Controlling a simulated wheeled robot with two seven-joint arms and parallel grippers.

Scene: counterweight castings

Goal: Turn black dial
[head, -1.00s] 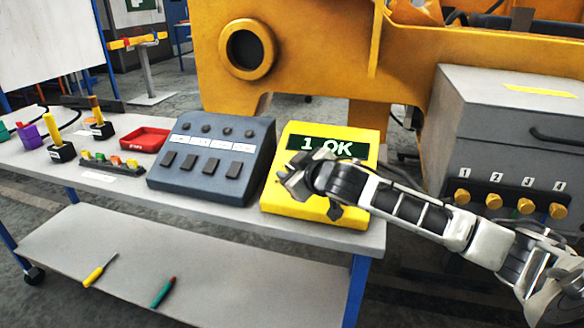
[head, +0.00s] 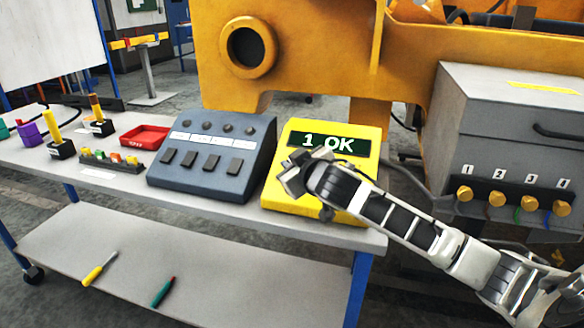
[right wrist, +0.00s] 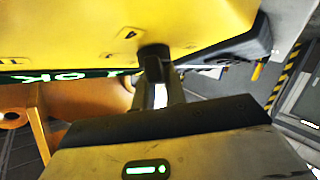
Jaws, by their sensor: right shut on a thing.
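The yellow box (head: 357,131) stands at the right end of the bench, its display (head: 329,143) reading "1 OK". My right gripper (head: 288,180) reaches over its sloping face from the right. In the right wrist view, the yellow box (right wrist: 85,35) appears upside down, with small marks around a black dial (right wrist: 153,52). My right gripper's fingers (right wrist: 157,78) are shut on that dial. In the head view the gripper and forearm hide the dial, so its pointing direction cannot be told. My left gripper is out of view.
A dark grey switch box (head: 213,155) stands close left of the yellow box. A red tray (head: 145,137) and lever blocks lie farther left. A grey cabinet (head: 510,140) with several brass knobs stands right. Two tools lie on the lower shelf (head: 215,265).

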